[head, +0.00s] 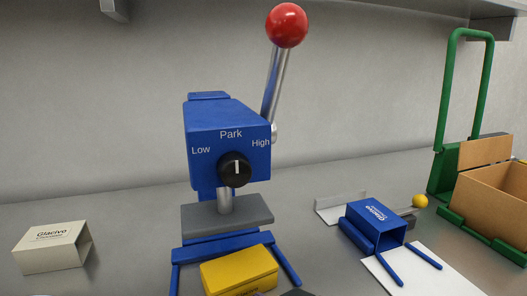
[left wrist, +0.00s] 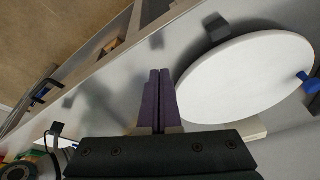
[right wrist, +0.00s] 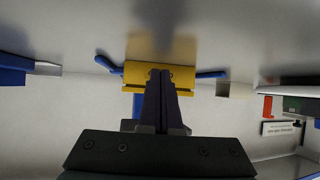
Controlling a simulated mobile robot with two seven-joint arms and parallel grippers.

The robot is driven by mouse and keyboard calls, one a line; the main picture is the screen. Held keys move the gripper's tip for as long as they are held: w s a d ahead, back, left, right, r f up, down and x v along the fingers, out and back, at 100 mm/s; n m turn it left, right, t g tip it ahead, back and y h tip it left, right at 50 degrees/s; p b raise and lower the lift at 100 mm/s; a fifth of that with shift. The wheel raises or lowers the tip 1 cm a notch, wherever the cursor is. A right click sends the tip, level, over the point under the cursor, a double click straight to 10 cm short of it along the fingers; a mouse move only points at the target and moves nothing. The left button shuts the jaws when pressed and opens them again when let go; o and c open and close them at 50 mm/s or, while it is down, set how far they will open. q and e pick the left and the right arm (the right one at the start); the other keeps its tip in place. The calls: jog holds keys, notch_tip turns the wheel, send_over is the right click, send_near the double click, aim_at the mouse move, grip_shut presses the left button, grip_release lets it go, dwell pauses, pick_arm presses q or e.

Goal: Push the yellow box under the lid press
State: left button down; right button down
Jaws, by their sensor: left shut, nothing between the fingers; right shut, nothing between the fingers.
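The yellow box (head: 238,272) lies low in the head view, just in front of the lid press (head: 228,140), between its two blue guide rails (head: 287,265). The press has a blue head, a dark knob, a grey plate (head: 228,213) on a metal post, and a lever with a red ball. In the right wrist view my right gripper (right wrist: 160,74) is shut and empty, its tips at the yellow box (right wrist: 183,77); I cannot tell whether they touch. My left gripper (left wrist: 159,73) is shut and empty, beside a white round disc (left wrist: 245,75) in its view.
A cream box (head: 52,248) stands at the left. Right of the press are a blue sleeve (head: 372,222) with rails, a yellow ball knob (head: 420,201), a white sheet (head: 430,276), and a brown carton (head: 495,202) on a green frame (head: 443,165).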

aim_at(248, 283)
pick_arm(q)
jog(key=shift+f, duration=0.1)
pick_arm(e)
jog(key=shift+w, duration=0.1)
